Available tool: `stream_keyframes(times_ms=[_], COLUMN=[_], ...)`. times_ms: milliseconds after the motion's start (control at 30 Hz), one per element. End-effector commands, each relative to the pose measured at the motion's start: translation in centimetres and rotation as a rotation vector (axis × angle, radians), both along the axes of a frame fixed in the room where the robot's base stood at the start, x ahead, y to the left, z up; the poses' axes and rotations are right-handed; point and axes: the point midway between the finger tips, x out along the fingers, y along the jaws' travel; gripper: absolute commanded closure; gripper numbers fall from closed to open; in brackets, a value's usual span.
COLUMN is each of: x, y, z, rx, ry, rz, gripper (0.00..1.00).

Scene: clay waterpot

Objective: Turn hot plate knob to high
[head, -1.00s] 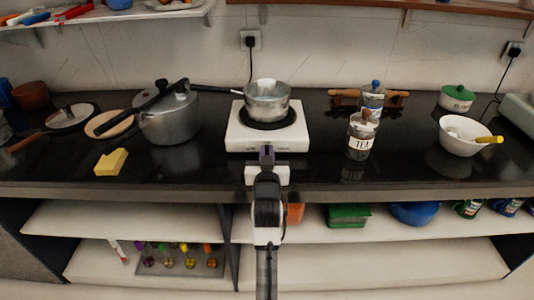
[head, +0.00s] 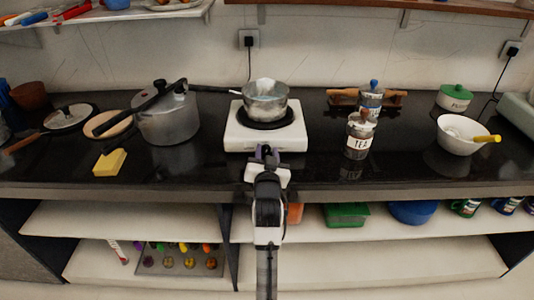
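The white hot plate (head: 239,136) stands on the black counter in the middle of the head view, with a dark round burner on top. A metal saucepan (head: 265,104) sits on the burner, its handle pointing left. My gripper (head: 264,152) is at the front face of the hot plate, seen from behind along my arm. Its fingertips are at or very near that face. The knob is not visible; the gripper covers the middle of the front. I cannot tell whether the fingers are open or shut, or touch the knob.
A pressure cooker (head: 166,115) and a yellow block (head: 109,162) stand to the left. A tea jar (head: 359,138) and a white bowl (head: 457,138) stand to the right. The counter's front edge (head: 400,192) runs beneath my arm. Bare counter lies on both sides of the hot plate.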

Motion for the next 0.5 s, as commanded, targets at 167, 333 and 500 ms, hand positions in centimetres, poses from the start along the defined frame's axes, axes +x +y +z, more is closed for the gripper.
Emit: stream_keyframes(times_ms=[167,333,500], x=[0.0,-0.5,-3.2], y=[0.0,0.0,0.0], z=[0.0,-0.1,-0.2], rx=[-0.001,-0.001,-0.001], ry=[0.0,0.0,0.0], rz=[0.0,0.0,0.0], gripper=[0.67,0.67,0.67])
